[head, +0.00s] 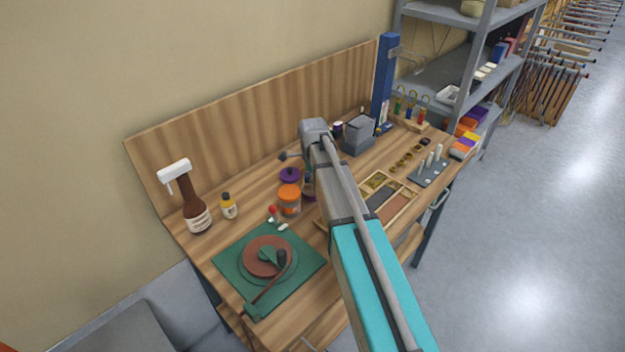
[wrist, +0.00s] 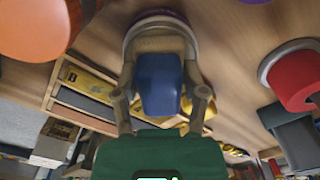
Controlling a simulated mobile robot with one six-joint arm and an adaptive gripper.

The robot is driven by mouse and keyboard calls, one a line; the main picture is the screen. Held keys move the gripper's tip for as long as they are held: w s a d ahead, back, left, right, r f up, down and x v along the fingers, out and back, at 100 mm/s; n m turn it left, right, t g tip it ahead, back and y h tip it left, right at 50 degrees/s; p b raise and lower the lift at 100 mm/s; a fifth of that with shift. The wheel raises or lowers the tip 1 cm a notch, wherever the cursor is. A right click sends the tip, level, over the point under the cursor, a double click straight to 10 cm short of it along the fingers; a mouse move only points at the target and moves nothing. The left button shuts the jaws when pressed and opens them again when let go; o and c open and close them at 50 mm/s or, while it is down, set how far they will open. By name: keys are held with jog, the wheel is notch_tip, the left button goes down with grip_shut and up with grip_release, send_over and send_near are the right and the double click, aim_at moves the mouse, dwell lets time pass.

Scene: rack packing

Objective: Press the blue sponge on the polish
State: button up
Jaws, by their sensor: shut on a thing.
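My gripper (wrist: 160,72) is shut on the blue sponge (wrist: 160,88) in the wrist view, with one finger on each side of it. A round container with a dark purple-red top and pale rim (wrist: 158,20), perhaps the polish, lies just beyond the fingertips. A tan area shows between the sponge and that container. I cannot tell whether the sponge touches the polish. In the head view my arm hides most of the gripper, and the sponge cannot be made out.
An orange jar (head: 289,200) stands near my arm, with a purple-lidded jar (head: 290,175) behind it. A brown spray bottle (head: 194,205) and a green mat (head: 228,258) are at the left. A divided wooden tray (head: 408,196) lies at the right.

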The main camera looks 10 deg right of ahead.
jog(key=shift+r+p, duration=3.45)
jog(key=shift+r, duration=0.05)
jog(key=shift+f+b, duration=0.3)
